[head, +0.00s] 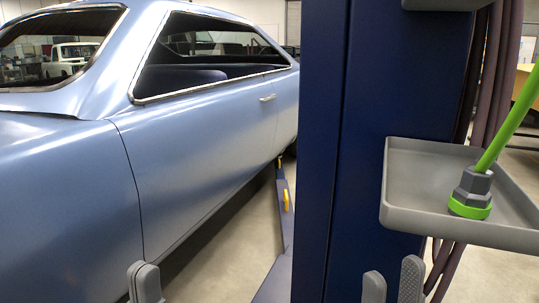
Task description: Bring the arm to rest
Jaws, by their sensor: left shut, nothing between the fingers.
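My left gripper (145,282) shows at the bottom edge, left of the middle, in front of the blue car's lower side. Its grey fingers are together and hold nothing. My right gripper (392,283) shows at the bottom edge, right of the middle, in front of the blue post and below the grey tray. Its two fingers stand apart, with nothing visible between them. Only the finger ends of both grippers are in view; the arms are hidden below the frame.
A light blue car (200,130) fills the left. A dark blue post (360,130) stands upright in the middle. A grey tray (400,212) beside it holds a grey-and-green fitting (472,190) with a green rod. Hoses (490,80) hang behind. A low blue lift arm (283,210) reaches under the car.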

